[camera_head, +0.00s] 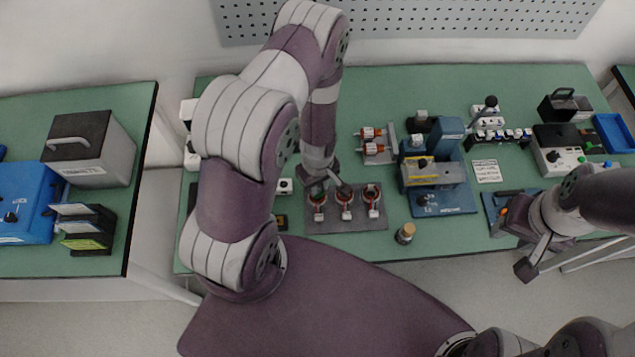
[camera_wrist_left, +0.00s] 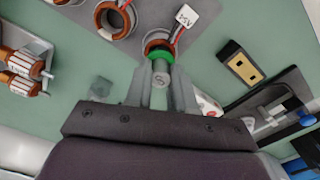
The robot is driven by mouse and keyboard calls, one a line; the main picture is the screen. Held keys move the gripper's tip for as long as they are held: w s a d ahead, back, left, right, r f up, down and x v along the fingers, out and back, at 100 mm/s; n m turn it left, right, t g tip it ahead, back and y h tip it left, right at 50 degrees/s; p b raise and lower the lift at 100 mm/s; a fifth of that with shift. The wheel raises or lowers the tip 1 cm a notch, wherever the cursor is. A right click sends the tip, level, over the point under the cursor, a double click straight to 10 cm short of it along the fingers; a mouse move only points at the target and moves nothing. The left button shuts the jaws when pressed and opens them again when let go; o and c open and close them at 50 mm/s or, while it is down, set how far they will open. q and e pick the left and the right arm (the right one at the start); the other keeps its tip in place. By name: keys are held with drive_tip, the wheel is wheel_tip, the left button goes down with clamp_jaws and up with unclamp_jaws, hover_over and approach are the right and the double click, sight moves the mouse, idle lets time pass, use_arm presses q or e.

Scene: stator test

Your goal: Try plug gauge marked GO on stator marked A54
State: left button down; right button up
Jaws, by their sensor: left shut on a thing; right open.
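My left gripper (camera_head: 330,187) is over the left part of the grey stator mat (camera_head: 345,222). In the left wrist view it is shut on a grey cylindrical plug gauge (camera_wrist_left: 161,78) with a green ring; the small mark on its end is hard to read. The gauge's green end is at the bore of a copper-wound stator (camera_wrist_left: 150,43), whose white tag (camera_wrist_left: 184,15) appears to read A54. I cannot tell how far the gauge is inside. Two other stators (camera_head: 345,198) (camera_head: 373,196) stand on the mat. My right gripper (camera_head: 519,243) is open near the bench's front edge.
A blue-based machine (camera_head: 440,195) stands right of the mat, with a small cork-topped jar (camera_head: 405,234) in front. Two orange-wound rotors (camera_head: 373,142) lie on a grey holder behind. A blue bin (camera_head: 613,133) is at far right. Bench around the jar is clear.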

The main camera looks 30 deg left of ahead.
idle(0.4)
use_arm(q)
drive_tip(key=shift+r+p, duration=0.6)
drive_tip(key=shift+r, duration=0.1)
wheel_tip(320, 180, up, 5)
drive_tip(key=p, duration=0.4)
drive_tip(key=shift+r, duration=0.1)
